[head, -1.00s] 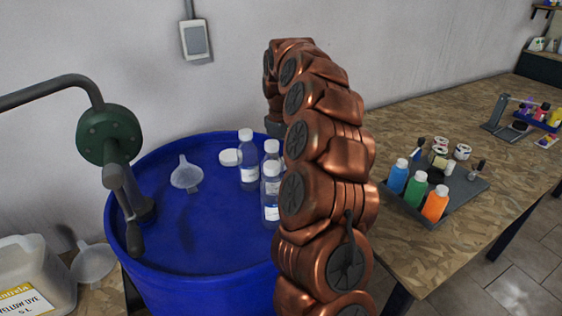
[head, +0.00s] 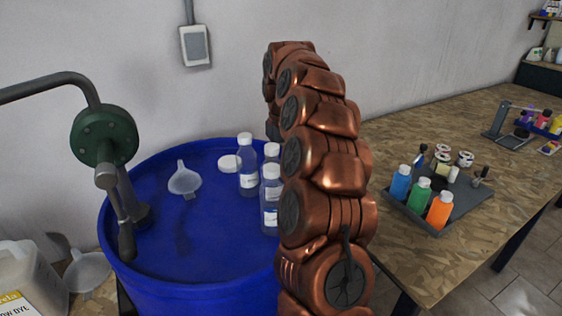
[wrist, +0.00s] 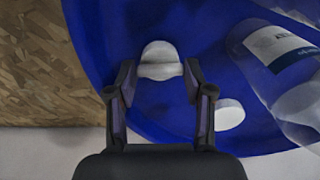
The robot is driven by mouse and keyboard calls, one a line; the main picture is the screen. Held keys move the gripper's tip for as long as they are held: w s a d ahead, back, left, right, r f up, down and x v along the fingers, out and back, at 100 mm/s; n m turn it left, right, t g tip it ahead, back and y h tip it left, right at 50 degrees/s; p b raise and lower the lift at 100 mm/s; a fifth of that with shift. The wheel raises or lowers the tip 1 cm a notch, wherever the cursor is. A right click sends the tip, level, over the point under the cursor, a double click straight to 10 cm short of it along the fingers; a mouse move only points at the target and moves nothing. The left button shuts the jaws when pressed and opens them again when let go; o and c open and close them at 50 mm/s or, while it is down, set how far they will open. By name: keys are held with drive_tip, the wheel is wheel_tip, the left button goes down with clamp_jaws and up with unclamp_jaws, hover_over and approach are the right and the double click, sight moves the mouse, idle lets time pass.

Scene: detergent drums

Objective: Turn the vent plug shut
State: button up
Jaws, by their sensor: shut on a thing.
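The vent plug (wrist: 160,60) is a pale grey-white piece on the blue drum lid in the wrist view. It has a raised bar across it. My gripper (wrist: 160,74) is shut on this bar, with one finger at each side. The blue drum (head: 215,225) stands left of my arm in the head view, and its lid also fills much of the wrist view (wrist: 95,30). In the head view my copper-coloured arm hides the plug and the gripper.
Clear bottles (head: 248,170), a white cap (head: 229,163) and a funnel (head: 184,180) stand on the lid. One bottle (wrist: 275,60) is close right of the gripper. A crank pump (head: 105,138) rises at left. A tray (head: 458,202) of coloured bottles is on the right bench.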

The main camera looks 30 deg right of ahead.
drive_tip(key=shift+r, duration=0.1)
drive_tip(key=o, duration=1.2)
drive_tip(key=shift+c, duration=0.2)
drive_tip(key=shift+r, duration=3.7)
